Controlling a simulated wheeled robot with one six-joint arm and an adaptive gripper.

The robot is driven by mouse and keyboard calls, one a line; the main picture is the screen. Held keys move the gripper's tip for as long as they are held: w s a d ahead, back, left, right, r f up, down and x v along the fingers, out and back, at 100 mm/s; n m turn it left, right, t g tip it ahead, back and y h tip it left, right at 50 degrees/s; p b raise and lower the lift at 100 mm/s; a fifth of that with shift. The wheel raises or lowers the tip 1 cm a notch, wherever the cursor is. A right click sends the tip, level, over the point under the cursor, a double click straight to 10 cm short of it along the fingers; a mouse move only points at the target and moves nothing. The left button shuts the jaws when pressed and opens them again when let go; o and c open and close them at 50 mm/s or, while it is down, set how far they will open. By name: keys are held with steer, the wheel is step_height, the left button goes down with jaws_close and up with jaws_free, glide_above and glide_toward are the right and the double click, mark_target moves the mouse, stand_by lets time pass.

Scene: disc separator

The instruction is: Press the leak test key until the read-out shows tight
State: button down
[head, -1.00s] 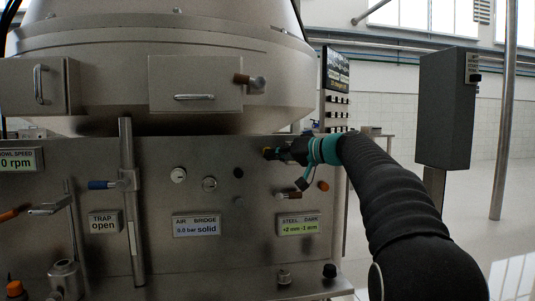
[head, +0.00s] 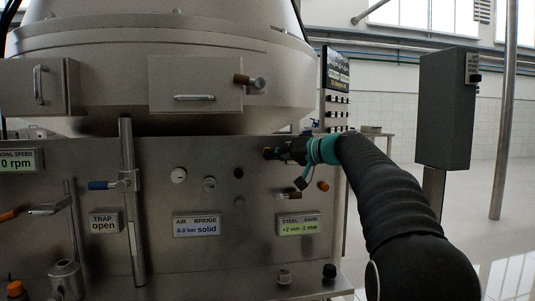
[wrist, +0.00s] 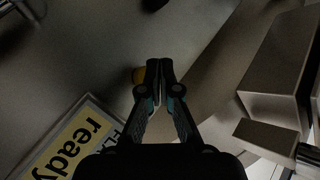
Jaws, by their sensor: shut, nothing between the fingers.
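My gripper (head: 272,153) is shut and empty, its fingertips close to the steel panel (head: 150,240). No read-out in view shows "tight".
The steel dark read-out (head: 298,225) and trap read-out (head: 104,223) sit on the same panel. A grey cabinet (head: 446,105) stands at right.

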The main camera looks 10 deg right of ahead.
steer(key=shift+w+p, duration=0.35)
steer(key=shift+w, duration=0.3)
stand_by(1.0)
steer(key=shift+s+b, duration=0.95)
steer(key=shift+s, duration=0.1)
steer(key=s+b, duration=0.4)
steer(key=s, duration=0.2)
steer(key=shift+b, duration=0.35)
